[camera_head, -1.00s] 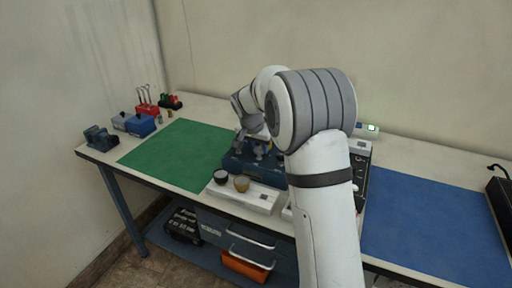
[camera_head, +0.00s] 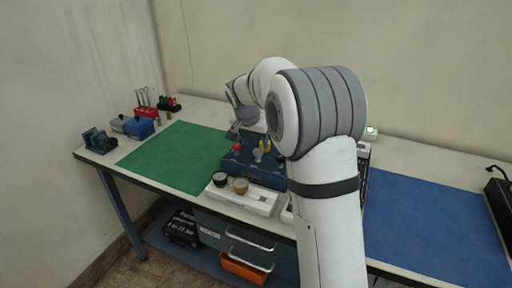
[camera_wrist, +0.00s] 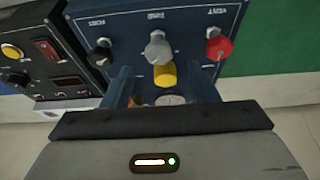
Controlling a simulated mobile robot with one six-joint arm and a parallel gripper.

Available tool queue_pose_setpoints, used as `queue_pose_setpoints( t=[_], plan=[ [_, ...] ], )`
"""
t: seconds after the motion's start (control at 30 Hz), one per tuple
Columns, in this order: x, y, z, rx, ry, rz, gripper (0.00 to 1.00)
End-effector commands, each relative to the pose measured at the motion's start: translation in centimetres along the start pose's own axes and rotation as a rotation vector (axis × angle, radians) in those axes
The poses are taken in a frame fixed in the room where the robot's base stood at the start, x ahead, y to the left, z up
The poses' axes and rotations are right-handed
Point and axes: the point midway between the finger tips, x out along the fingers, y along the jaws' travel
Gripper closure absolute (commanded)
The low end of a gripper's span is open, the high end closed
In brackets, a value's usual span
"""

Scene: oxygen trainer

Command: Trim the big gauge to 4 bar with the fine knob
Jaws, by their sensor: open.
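The blue trainer box (camera_head: 238,170) stands at the middle of the bench, partly behind my arm. In the wrist view its panel (camera_wrist: 185,22) shows upside down. The grey fine knob (camera_wrist: 158,48) is at the middle, with a red vent knob (camera_wrist: 218,45) to its right and a dark grey knob (camera_wrist: 101,54) to its left. A yellow knob (camera_wrist: 165,75) shows between my fingers. My gripper (camera_wrist: 163,78) is open and empty, its fingertips apart from the fine knob. No readable big gauge face shows; a pale round part near the palm is mostly hidden.
A black control box (camera_wrist: 50,60) with a yellow button and red switch stands beside the trainer. A white block (camera_head: 244,197) with two round knobs or caps lies in front. The green mat (camera_head: 178,155) and blue mat (camera_head: 430,230) are clear.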

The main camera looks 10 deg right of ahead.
Motion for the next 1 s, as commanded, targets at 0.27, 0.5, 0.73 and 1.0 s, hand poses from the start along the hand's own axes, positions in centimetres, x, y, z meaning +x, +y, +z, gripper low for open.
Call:
queue_pose_setpoints(
  t=[0.27,0.5,0.73,1.0],
  plan=[
    [-3.2,-0.1,0.0,-0.001,0.000,0.000,0.47],
    [-3.3,0.0,0.0,-0.001,-0.001,0.001,0.47],
    [-4.0,0.7,0.5,-0.018,-0.007,-0.002,0.47],
    [-9.2,8.3,7.7,-0.212,-0.074,-0.047,0.47]
  ],
)
